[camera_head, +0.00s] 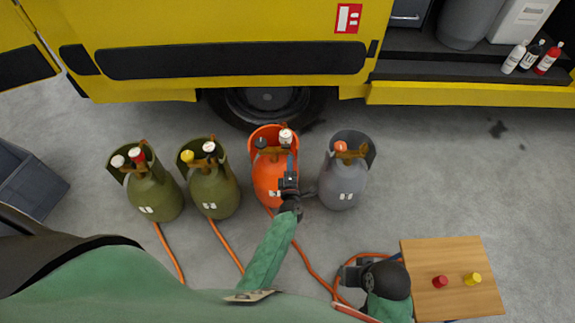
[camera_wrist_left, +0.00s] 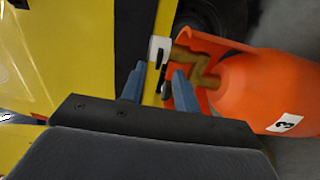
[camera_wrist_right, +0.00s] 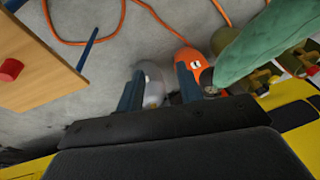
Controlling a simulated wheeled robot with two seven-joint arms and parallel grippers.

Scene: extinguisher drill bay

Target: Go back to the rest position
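My left gripper (camera_head: 290,168) is over the near side of the orange cylinder (camera_head: 268,178). In the left wrist view its two blue fingers (camera_wrist_left: 159,70) stand apart with nothing held between them. A white knob (camera_wrist_left: 160,48) on the orange cylinder shows just beyond the fingertips, with a black knob near it. My right gripper (camera_head: 347,274) is low, left of the small wooden table (camera_head: 445,262). In the right wrist view its fingers (camera_wrist_right: 160,78) are apart and empty, and the grey cylinder (camera_wrist_right: 152,84) shows beyond them.
Two olive cylinders (camera_head: 152,192) (camera_head: 215,190) stand at left, the grey one (camera_head: 343,182) at right of the orange one. Orange hoses (camera_head: 310,262) cross the floor. A yellow truck (camera_head: 215,25) closes off the back. Red (camera_head: 440,281) and yellow (camera_head: 472,279) knobs stand on the table.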

